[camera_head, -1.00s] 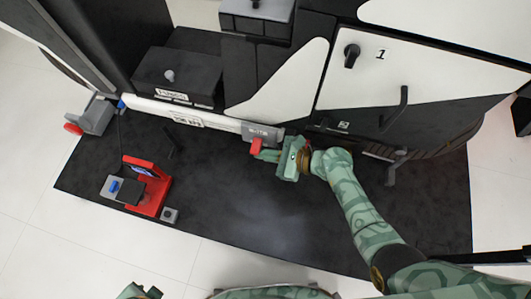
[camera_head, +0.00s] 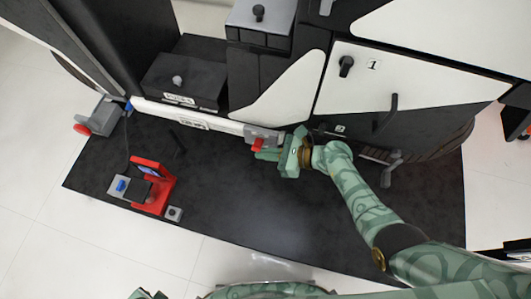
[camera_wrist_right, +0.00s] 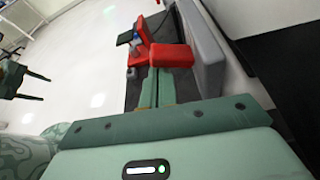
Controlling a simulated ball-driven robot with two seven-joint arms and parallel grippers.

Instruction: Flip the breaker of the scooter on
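The breaker is a grey box (camera_head: 263,132) with a red lever (camera_head: 258,145), on the scooter's white lower rail. In the right wrist view, the red lever (camera_wrist_right: 172,56) juts out from the grey box (camera_wrist_right: 208,58). My right gripper (camera_head: 268,155) is at the lever, to its right and below. In the wrist view its green fingers (camera_wrist_right: 157,84) lie together, shut, with their tips at the lever's underside; the lever hides the very tips, so contact is unclear. My left gripper (camera_wrist_right: 38,86) is open and empty, away from the breaker; only a bit shows in the head view (camera_head: 146,294).
A red stand with a small screen (camera_head: 152,184) and a small grey box (camera_head: 174,214) sit on the black mat (camera_head: 245,215). A grey device with a red knob (camera_head: 100,120) is at the left. A black handle (camera_head: 387,113) juts from the scooter above my right arm.

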